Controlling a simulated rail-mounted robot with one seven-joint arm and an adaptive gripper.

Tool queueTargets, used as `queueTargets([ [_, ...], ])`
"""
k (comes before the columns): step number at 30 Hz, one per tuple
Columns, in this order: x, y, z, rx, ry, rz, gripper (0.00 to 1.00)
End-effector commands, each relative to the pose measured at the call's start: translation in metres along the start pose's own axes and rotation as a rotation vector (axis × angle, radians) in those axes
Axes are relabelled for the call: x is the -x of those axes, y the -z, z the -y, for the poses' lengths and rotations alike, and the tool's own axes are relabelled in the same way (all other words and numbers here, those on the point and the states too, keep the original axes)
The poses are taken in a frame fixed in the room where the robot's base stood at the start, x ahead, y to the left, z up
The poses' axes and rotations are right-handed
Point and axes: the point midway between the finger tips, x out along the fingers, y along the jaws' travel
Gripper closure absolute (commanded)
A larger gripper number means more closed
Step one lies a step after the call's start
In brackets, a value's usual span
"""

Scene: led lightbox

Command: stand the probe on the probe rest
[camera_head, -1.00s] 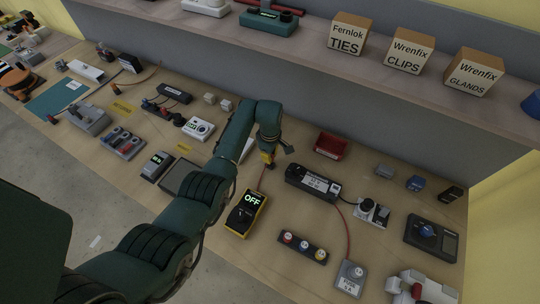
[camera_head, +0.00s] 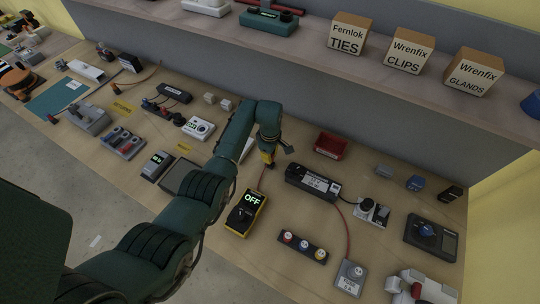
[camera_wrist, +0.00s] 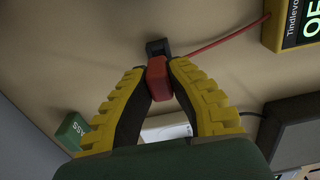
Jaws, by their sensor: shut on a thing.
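My gripper (camera_wrist: 160,72) has its yellow ribbed fingers closed around a red block-like piece, which I take to be the probe (camera_wrist: 157,80). In the wrist view a small dark piece (camera_wrist: 158,47) sits directly beyond the probe; I cannot tell whether it is the probe rest or part of the probe. A red lead (camera_wrist: 222,38) runs from there toward a yellow meter (camera_wrist: 272,22). In the head view my gripper (camera_head: 267,158) points down close to the bench, behind the yellow meter (camera_head: 246,212), which reads OFF. The probe's tip is not clear.
A black power strip (camera_head: 312,183) lies right of my gripper, with a red bin (camera_head: 330,146) behind it. A dark panel with several coloured terminals (camera_head: 303,247) is in front. The shelf (camera_head: 290,45) overhangs the back. Some bare bench lies around the gripper.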

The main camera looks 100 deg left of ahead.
Motion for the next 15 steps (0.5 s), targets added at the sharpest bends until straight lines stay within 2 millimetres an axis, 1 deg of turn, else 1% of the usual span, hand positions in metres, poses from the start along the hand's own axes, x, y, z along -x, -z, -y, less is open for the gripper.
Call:
queueTargets([
  [15, -0.014, 0.0, 0.0, 0.0, 0.0, 0.0, 1.0],
])
